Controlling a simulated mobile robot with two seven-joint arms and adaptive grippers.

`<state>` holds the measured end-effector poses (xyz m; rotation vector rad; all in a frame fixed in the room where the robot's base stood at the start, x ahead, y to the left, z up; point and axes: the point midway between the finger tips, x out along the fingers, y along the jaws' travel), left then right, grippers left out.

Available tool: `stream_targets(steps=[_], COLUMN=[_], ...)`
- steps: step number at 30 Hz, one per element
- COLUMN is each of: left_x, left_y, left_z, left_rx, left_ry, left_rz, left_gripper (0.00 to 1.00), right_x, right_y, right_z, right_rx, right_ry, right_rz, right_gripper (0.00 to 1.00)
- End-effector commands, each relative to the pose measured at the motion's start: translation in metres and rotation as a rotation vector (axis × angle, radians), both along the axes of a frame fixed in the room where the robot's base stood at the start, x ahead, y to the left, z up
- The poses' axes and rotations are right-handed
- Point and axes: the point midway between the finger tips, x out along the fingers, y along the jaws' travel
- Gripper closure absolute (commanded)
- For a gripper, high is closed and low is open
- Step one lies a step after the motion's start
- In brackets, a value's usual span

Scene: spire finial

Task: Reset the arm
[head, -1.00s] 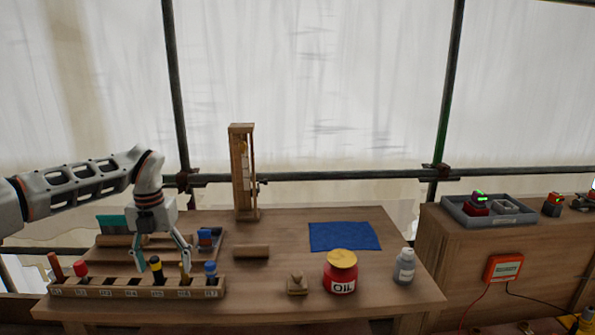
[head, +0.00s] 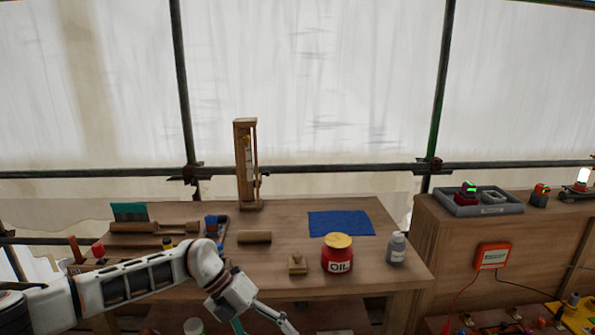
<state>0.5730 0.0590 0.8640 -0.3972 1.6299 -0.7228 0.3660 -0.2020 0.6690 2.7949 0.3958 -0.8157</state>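My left arm comes in from the left, low across the front of the workbench (head: 350,281). My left gripper (head: 262,325) hangs in front of the bench's front edge, at the bottom of the head view. Its two fingers are spread apart with nothing seen between them; their tips are near or past the picture's lower edge. The arm hides most of the tool rack, where a red-topped tool (head: 98,250) and a yellow-and-black one (head: 167,243) still show. My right gripper is not in view.
A red oil jar (head: 337,260), a grey bottle (head: 396,249), a small wooden block with a knob (head: 297,264) and a blue cloth (head: 340,223) are on the bench. A wooden stand (head: 246,165) rises at the back. A cabinet with a grey tray (head: 485,208) stands right.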

Motion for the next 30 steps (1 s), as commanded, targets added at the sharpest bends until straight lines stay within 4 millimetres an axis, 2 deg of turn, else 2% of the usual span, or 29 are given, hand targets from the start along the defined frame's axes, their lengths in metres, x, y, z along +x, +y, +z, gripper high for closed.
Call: stream_targets(steps=[1, 3, 6, 10, 14, 17, 19, 23, 26, 30], left_x=[-0.021, -0.043, -0.067, -0.086, -0.09, -0.084, -0.078, -0.065, -0.059, -0.063], left_y=[-0.031, -0.068, -0.111, -0.149, -0.164, -0.162, -0.154, -0.125, -0.093, -0.038], left_z=[-0.006, -0.004, 0.007, 0.028, 0.048, 0.057, 0.059, 0.047, 0.025, -0.022], left_rx=[-0.101, -0.236, -0.423, -0.646, -0.841, -0.965, -1.039, -1.138, -1.182, -1.193], left_ry=[0.034, 0.071, 0.13, 0.213, 0.303, 0.374, 0.427, 0.524, 0.601, 0.703], left_rz=[0.002, 0.023, 0.08, 0.204, 0.375, 0.535, 0.66, 0.913, 1.123, 1.431], left_gripper=[0.28, 0.28, 0.28, 0.28, 0.28, 0.28, 0.28, 0.28, 0.28, 0.28], right_x=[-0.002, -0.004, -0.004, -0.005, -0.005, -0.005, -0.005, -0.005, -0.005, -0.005], right_y=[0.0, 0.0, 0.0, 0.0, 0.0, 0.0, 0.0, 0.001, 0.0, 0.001], right_z=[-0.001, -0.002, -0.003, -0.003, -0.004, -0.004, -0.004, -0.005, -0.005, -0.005], right_rx=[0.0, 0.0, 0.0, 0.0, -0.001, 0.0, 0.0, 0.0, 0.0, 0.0], right_ry=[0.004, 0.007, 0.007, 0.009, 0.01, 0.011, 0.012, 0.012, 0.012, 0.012], right_rz=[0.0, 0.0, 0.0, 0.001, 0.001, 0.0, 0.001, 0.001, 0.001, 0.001], right_gripper=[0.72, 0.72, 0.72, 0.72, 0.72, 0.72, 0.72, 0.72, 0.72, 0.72])
